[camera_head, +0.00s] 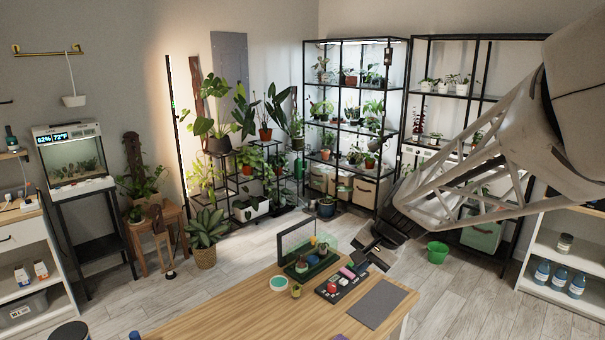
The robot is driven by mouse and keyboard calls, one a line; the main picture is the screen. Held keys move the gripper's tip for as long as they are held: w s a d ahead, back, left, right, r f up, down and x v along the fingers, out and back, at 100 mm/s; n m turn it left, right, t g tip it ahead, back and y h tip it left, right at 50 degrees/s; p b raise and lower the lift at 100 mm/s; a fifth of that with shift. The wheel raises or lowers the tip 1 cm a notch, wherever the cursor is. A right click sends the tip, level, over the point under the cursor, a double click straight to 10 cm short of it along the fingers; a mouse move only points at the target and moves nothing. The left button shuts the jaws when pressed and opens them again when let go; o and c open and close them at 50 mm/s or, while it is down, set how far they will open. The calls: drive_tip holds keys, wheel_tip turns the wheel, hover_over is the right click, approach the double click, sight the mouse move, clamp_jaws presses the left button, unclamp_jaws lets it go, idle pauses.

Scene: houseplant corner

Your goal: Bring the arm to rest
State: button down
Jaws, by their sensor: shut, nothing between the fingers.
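My gripper (366,254) is in the head view, at the end of my arm, which reaches in from the upper right. It hangs above the back right part of the wooden table (225,312). Its fingers point down and to the left, near a black tray (345,290) with small coloured things on it. The fingers are shut and hold nothing. I cannot tell how high they are above the table.
A grey mat (383,302) lies right. Shelves (352,130) stand behind. A green bucket (437,252) is on the floor.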

drive_tip(key=s+d+r+n+h, duration=0.1)
drive_tip(key=s+d+n+h, duration=0.1)
drive_tip(key=s, duration=1.1)
drive_tip(key=s+d+r+n+h, duration=0.2)
drive_tip(key=s+d+n+h, duration=0.1)
drive_tip(key=s, duration=1)
drive_tip(key=shift+n, duration=0.6)
drive_tip(key=shift+s+d, duration=0.1)
